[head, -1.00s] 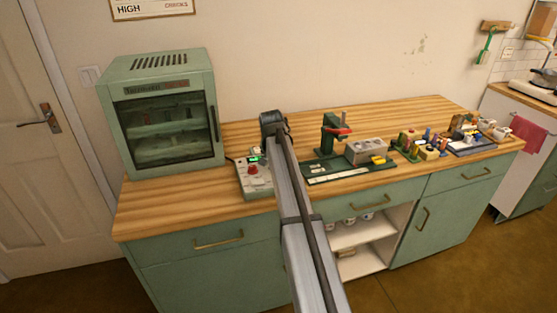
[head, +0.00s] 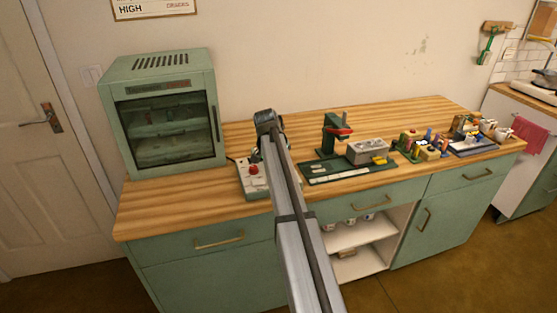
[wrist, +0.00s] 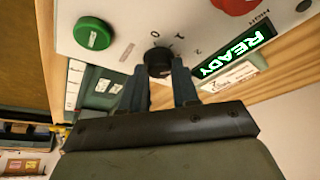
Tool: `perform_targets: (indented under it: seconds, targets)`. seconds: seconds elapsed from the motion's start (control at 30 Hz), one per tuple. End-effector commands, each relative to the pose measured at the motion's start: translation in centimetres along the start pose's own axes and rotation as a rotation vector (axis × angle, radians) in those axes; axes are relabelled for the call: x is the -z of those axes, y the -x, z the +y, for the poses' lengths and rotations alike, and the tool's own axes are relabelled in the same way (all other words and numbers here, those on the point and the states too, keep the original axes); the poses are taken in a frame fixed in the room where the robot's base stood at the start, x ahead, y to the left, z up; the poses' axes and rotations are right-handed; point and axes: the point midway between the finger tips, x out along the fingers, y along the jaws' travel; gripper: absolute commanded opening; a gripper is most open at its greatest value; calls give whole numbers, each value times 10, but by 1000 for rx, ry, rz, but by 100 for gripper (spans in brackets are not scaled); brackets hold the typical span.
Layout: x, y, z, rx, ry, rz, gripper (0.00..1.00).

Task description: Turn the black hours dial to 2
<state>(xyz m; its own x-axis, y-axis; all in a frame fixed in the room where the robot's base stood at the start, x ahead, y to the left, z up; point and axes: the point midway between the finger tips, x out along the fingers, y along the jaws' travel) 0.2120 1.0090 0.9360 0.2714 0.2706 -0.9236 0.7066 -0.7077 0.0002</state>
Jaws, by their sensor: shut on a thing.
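The black hours dial (wrist: 158,58) sits on the face of a pale control box (head: 252,188), with small numerals around it in the wrist view. A 2 is printed to the right of the dial. Its pointer is too small to read surely, so I cannot tell which numeral it faces. My gripper (wrist: 160,77) is shut on the dial, one dark finger on each side. In the head view my arm hides the dial and the fingertips.
Beside the dial are a green button (wrist: 93,34), a lit READY display (wrist: 235,51) and a red knob (wrist: 233,4). A green glass-fronted cabinet (head: 160,75) stands left of the box. A green press (head: 335,132) and a grey block (head: 367,151) stand to the right.

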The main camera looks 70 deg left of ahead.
Motion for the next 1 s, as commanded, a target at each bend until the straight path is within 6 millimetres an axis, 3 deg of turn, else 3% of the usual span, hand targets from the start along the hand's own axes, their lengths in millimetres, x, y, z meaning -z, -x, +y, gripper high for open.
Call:
perform_targets:
  seconds: [0.3,0.63,0.77,1.0]
  targets:
    - [0,0,0,0,1,-1,55]
    - [0,5,0,1,1,0,55]
    - [0,19,0,2,1,1,55]
    - [0,65,0,1,0,1,55]
